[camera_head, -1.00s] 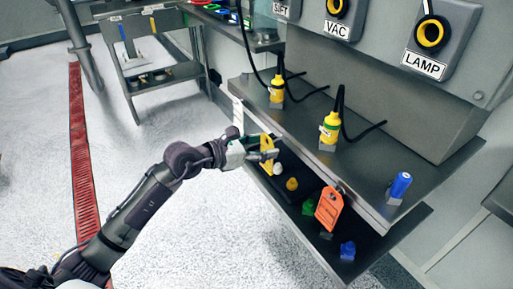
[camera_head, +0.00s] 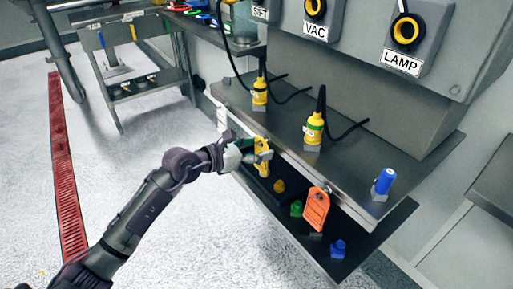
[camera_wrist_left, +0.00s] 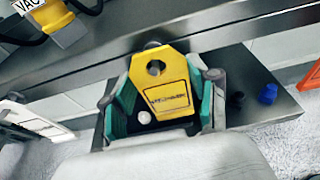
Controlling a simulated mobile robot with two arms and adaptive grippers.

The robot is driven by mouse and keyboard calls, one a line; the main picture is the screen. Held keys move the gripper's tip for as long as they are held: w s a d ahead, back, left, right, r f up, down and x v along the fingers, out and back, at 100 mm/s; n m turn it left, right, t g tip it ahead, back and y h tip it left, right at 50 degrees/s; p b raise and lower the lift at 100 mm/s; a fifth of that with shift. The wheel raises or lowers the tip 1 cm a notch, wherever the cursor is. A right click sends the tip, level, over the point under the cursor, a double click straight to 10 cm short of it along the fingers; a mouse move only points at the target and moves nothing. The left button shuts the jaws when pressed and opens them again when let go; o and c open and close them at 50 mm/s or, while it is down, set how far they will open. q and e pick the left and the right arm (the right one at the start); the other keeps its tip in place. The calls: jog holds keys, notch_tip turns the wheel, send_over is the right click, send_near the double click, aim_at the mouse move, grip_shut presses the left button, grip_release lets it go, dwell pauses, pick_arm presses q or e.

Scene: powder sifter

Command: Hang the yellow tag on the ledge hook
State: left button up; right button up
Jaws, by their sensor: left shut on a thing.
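The yellow tag (camera_head: 262,157) is in my left gripper (camera_head: 258,156), close to the front edge of the upper ledge (camera_head: 345,185). In the left wrist view the tag (camera_wrist_left: 160,88) shows its round hole and dark print, with the gripper's green-lined fingers (camera_wrist_left: 158,100) on both sides of it. A small dark knob (camera_wrist_left: 152,45), which looks like the ledge hook, shows on the ledge edge just beyond the tag's top. I cannot tell whether the hole is around the hook. An orange tag (camera_head: 316,208) hangs further right along the ledge. My right gripper is not in view.
The lower shelf (camera_head: 318,250) carries small yellow, green (camera_head: 296,208) and blue (camera_head: 338,248) pieces.

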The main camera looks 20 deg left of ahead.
pick_arm(q)
jog(key=o, duration=1)
